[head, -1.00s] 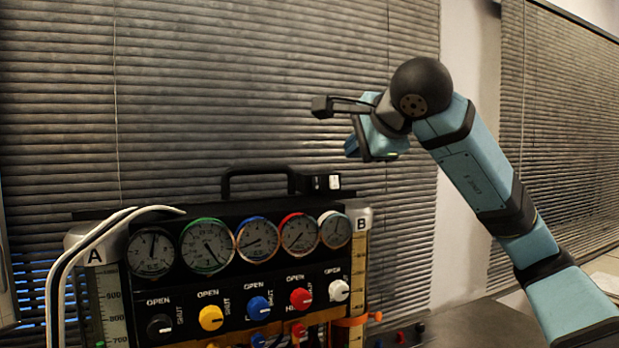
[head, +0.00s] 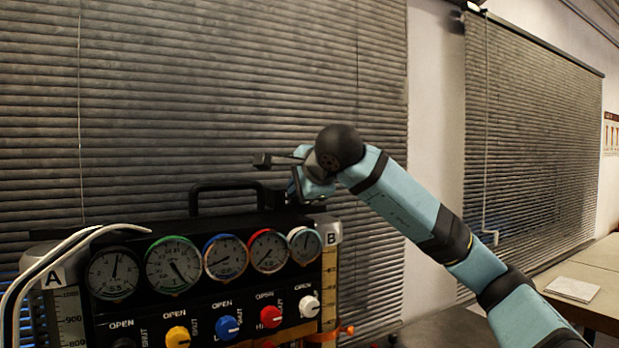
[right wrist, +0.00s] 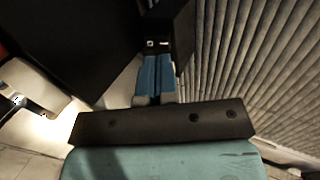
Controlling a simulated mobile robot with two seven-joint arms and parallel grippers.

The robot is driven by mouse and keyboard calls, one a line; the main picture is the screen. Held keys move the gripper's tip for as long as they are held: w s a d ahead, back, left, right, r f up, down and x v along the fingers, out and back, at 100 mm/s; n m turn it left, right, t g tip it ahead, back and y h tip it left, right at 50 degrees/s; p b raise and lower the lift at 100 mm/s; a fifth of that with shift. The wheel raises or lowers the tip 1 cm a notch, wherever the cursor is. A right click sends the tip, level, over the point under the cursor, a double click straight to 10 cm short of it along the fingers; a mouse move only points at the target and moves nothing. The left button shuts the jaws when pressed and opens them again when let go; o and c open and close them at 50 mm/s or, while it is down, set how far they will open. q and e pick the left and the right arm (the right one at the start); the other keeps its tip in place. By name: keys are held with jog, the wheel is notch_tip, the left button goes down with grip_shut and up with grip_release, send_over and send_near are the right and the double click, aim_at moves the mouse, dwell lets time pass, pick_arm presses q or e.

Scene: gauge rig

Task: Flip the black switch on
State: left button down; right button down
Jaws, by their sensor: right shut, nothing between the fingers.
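A black box with small white marks stands on top of the gauge rig (head: 205,222), to the right of its carrying handle. In the right wrist view this black box (right wrist: 168,30) is just beyond my fingertips, its white marks facing me. I cannot make out the black switch itself or which way it is set. My right gripper (head: 294,192) is shut and empty, at the top right of the rig, and covers part of the box in the head view. Its blue fingers (right wrist: 157,58) lie together, close to the box; I cannot tell if they touch. My left gripper is not in view.
The rig front carries several gauges (head: 226,257) and coloured knobs (head: 228,327). White hoses (head: 60,252) arch over its left end. Blinds (head: 240,90) hang behind. A table (head: 585,272) with a pale pad (head: 573,289) is at the right.

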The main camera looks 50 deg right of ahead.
aim_at(286, 199)
jog(key=shift+w+d+f, duration=0.15)
jog(key=shift+w+d, duration=0.05)
jog(key=shift+w, duration=0.4)
jog(key=shift+w+d+f, duration=0.1)
jog(key=shift+w+d, duration=0.05)
jog(key=shift+w, duration=0.4)
